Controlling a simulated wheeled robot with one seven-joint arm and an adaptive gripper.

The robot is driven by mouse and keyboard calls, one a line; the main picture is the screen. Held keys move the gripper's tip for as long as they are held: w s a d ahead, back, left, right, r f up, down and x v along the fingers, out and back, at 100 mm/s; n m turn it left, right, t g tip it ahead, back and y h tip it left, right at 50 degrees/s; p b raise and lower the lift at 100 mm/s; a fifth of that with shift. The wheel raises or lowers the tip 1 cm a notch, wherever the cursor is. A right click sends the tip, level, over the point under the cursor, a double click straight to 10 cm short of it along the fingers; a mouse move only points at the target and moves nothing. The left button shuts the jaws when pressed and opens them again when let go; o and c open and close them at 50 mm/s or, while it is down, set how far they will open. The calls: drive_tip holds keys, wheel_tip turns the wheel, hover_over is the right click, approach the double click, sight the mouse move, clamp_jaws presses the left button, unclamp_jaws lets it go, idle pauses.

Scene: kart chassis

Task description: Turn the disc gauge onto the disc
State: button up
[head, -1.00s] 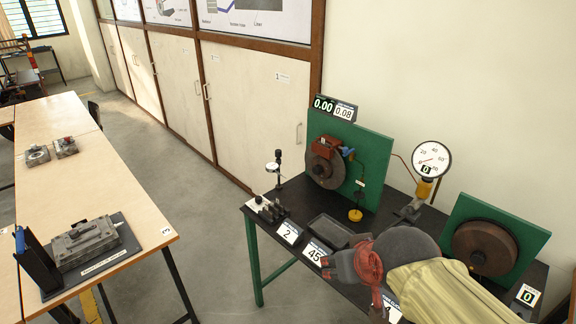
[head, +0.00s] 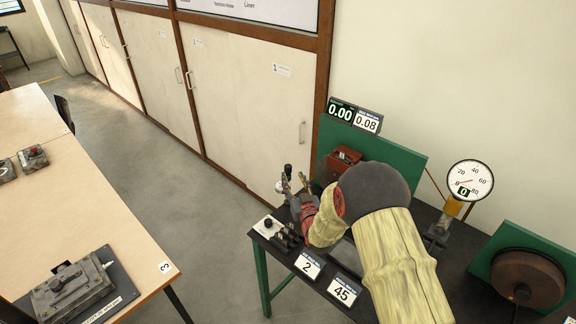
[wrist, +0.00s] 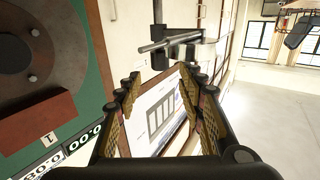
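The disc gauge (head: 279,187), a small dial on a thin upright post, stands at the table's back left corner in the head view, partly covered by my gripper. In the wrist view its dark post and grey arm (wrist: 180,40) lie just beyond the fingertips, apart from them. My gripper (head: 296,182) is open and empty; both fingers (wrist: 163,82) stand apart. The brown disc (wrist: 38,42) on its green panel shows at the left of the wrist view, with the gauge to its right.
A red caliper (head: 342,162) and the 0.00 display (head: 341,110) sit by the green panel (head: 400,152). Levers (head: 284,237) and number cards (head: 309,265) line the table front. A pressure dial (head: 470,181) and second disc (head: 527,277) stand right. Floor lies left.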

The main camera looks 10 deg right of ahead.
sight(289, 169)
drive_tip(key=shift+w+a+b, duration=0.15)
drive_tip(key=shift+w+b, duration=0.15)
drive_tip(key=shift+w, duration=1.65)
drive_tip(key=shift+w+a+b, duration=0.1)
drive_tip(key=shift+w+b, duration=0.15)
drive_tip(key=shift+w, duration=1.65)
drive_tip(key=shift+c, duration=1.4)
clamp_jaws()
